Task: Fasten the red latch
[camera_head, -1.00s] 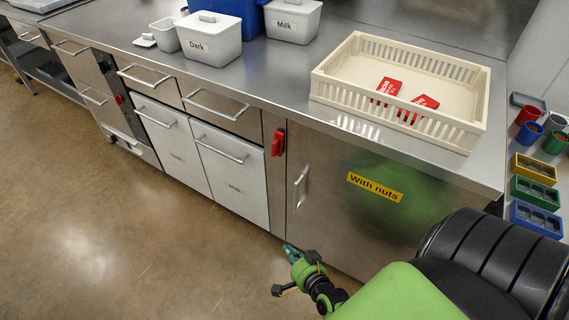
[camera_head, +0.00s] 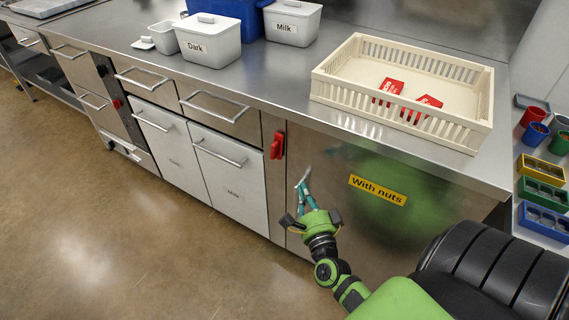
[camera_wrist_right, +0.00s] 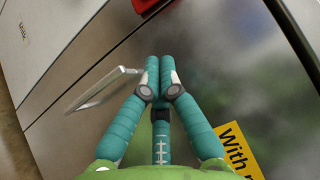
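The red latch (camera_head: 277,145) is on the steel cabinet front, on the strip just left of the "With nuts" door (camera_head: 340,215); its handle hangs downward. Part of the latch (camera_wrist_right: 153,4) shows at the top edge of the right wrist view, beyond my fingertips. My right gripper (camera_head: 303,188) is in front of the door, below and right of the latch, by the door handle. In the right wrist view its teal fingers (camera_wrist_right: 159,62) are together with nothing between them, and the door handle (camera_wrist_right: 100,88) is to their left. My left gripper is not in view.
A cream crate (camera_head: 330,88) with red packets stands on the steel counter above the door. White tubs marked Dark (camera_head: 208,50) and Milk (camera_head: 292,28) stand further left. The floor (camera_head: 120,240) before the cabinets is clear.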

